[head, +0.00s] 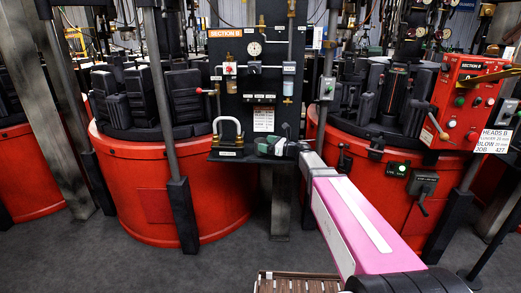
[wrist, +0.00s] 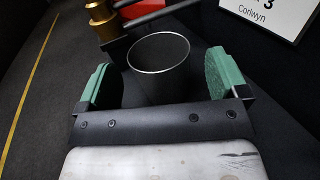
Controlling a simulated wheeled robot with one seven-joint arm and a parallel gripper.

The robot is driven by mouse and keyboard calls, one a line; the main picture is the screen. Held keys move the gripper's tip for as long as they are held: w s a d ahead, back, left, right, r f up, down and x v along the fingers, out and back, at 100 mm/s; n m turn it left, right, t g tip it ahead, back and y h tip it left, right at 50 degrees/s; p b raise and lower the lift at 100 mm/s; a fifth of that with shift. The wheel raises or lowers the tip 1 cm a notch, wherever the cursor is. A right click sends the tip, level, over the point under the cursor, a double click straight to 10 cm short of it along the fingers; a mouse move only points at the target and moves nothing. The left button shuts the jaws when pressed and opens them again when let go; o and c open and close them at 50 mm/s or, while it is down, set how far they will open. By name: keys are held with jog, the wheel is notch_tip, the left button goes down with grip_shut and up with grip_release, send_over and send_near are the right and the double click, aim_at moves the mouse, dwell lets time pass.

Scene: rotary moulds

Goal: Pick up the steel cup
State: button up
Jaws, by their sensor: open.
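The steel cup (wrist: 160,72) shows in the wrist view as a dark grey, open-topped cylinder with a bright thin rim. It stands upright between the two green finger pads of my gripper (wrist: 157,80). The gripper is open, with a visible gap between the cup and each pad. In the head view my gripper (head: 271,146) is at the small dark shelf on the central panel. I cannot make out the cup there; the gripper seems to hide it.
Brass fittings and a dark bar (wrist: 103,18) lie close beyond the cup. A white sign (wrist: 268,12) is at upper right. A pale hooped handle (head: 228,128) stands left of the gripper on the shelf. Red mould machines (head: 150,190) flank the panel (head: 265,25).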

jog(key=x, duration=0.3)
jog(key=shift+a, duration=0.15)
jog(key=c, duration=1)
jog(key=shift+r, duration=0.15)
